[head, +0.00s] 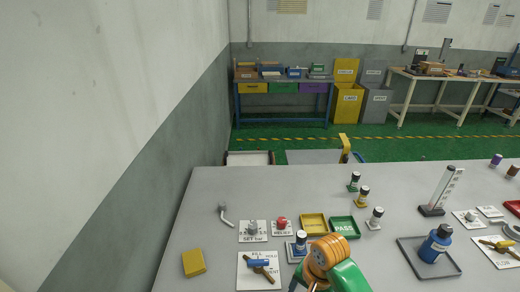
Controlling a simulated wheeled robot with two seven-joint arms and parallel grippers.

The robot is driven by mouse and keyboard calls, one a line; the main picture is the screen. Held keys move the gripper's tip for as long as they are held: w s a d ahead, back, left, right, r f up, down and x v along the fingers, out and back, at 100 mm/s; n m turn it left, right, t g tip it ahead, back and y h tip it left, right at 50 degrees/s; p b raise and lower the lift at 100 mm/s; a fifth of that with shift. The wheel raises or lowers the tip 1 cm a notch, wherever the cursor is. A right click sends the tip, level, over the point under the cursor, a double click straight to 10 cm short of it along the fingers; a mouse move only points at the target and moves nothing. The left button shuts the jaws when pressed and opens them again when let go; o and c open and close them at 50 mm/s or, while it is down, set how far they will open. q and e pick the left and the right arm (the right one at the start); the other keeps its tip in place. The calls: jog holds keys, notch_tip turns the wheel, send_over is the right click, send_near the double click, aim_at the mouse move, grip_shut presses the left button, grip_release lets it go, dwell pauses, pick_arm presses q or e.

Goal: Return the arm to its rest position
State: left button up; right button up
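A rounded orange ribbed shape with a green part (328,258) stands at the bottom edge, right of the middle, in front of the table's near items.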

jog(key=s+d+f+n+t, duration=0.1)
jog(key=s+d+n+t, duration=0.15)
jog(key=s+n, duration=0.4)
jog(key=s+d+f+n+t, duration=0.1)
jog(key=s+d+f+n, duration=0.2)
jog(key=s, duration=0.6)
notch_tip(320, 180, down, 15)
jog(key=s+g, duration=0.2)
jog(key=s, duration=0.1)
jog(key=s+d+f+g+h, duration=0.1)
jog(key=s+d+f, duration=0.1)
jog(key=s+f, duration=0.8)
jog(key=shift+s+d+f, duration=0.2)
jog(key=shift+s+d, duration=0.2)
jog(key=shift+s, duration=0.5)
